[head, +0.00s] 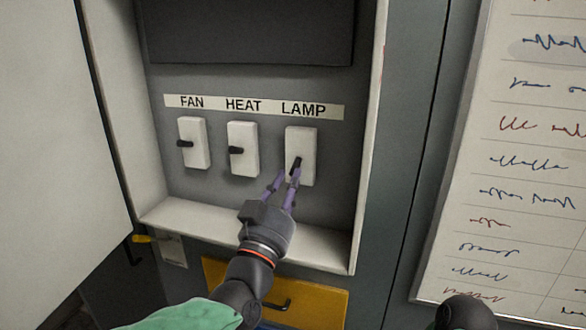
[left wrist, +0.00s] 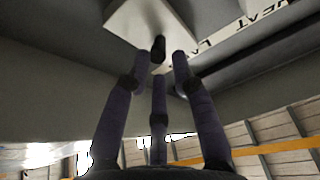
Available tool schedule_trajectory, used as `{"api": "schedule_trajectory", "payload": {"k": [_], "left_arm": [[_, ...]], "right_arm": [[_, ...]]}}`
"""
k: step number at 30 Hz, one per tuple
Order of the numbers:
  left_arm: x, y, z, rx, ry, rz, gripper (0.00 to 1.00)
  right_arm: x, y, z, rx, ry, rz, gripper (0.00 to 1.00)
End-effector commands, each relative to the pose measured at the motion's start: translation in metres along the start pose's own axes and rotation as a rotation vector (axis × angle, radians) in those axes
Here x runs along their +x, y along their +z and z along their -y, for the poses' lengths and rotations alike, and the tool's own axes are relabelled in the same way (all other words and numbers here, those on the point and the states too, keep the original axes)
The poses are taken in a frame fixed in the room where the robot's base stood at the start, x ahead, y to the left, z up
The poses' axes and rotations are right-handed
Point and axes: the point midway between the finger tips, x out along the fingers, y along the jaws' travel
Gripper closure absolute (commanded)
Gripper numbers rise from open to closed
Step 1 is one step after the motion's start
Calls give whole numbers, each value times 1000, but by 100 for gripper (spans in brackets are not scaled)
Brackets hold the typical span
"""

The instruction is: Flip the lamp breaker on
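The lamp breaker (head: 308,141) is a white plate with a short dark lever (head: 298,161), under the LAMP label at the right of the row. My left gripper (head: 287,174) is just below and in front of it, its purple fingers reaching up to the lever and partly covering it. In the left wrist view the breaker plate (left wrist: 136,24) and dark lever (left wrist: 158,46) show beyond the fingertips. The gripper (left wrist: 157,72) has its fingers apart, with the lever in line with the gap. I cannot tell whether a finger touches it. My right gripper does not show.
The FAN (head: 194,157) and HEAT (head: 244,160) breakers sit left of it, their levers pointing left. A pale frame with a bottom ledge (head: 325,246) surrounds the panel. An open white door (head: 50,140) stands at left, a yellow drawer (head: 318,298) below, a written sheet (head: 515,180) at right.

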Motion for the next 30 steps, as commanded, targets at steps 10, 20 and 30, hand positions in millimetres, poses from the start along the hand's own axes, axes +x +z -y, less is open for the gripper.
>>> {"api": "schedule_trajectory", "payload": {"k": [10,20,30], "left_arm": [[31,-4,3,-1,-6,-7,75],[32,-3,2,-1,-5,-7,80],[32,-3,2,-1,-4,-3,100]], "right_arm": [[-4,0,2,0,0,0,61],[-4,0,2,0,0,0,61],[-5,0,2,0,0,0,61]]}}
